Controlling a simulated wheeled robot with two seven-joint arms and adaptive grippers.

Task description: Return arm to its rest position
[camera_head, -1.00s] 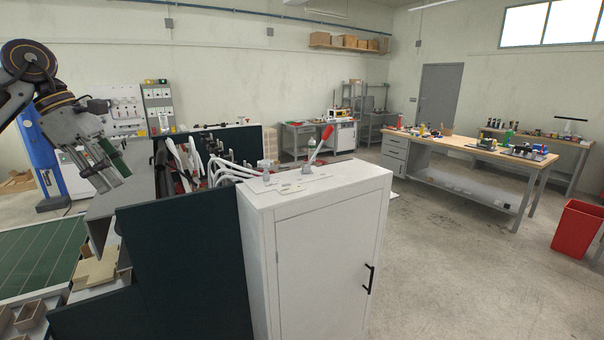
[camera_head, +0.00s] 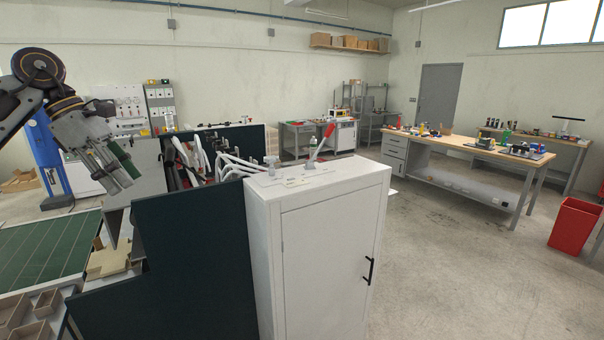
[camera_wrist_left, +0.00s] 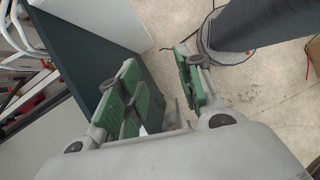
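My left arm comes in at the upper left of the head view, bent, with its gripper (camera_head: 122,178) hanging down and forward. It is raised in front of the grey machine panel, left of the dark green machine housing (camera_head: 195,250). In the left wrist view the gripper (camera_wrist_left: 162,88) has its green-padded fingers apart with nothing between them. Below them that view shows the floor and the dark panel edge. My right arm and gripper are out of view.
White hoses (camera_head: 232,165) run behind the housing. A green gridded table (camera_head: 45,250) and wooden trays (camera_head: 35,335) lie at left. The floor at right is open, with a red bin (camera_head: 574,224).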

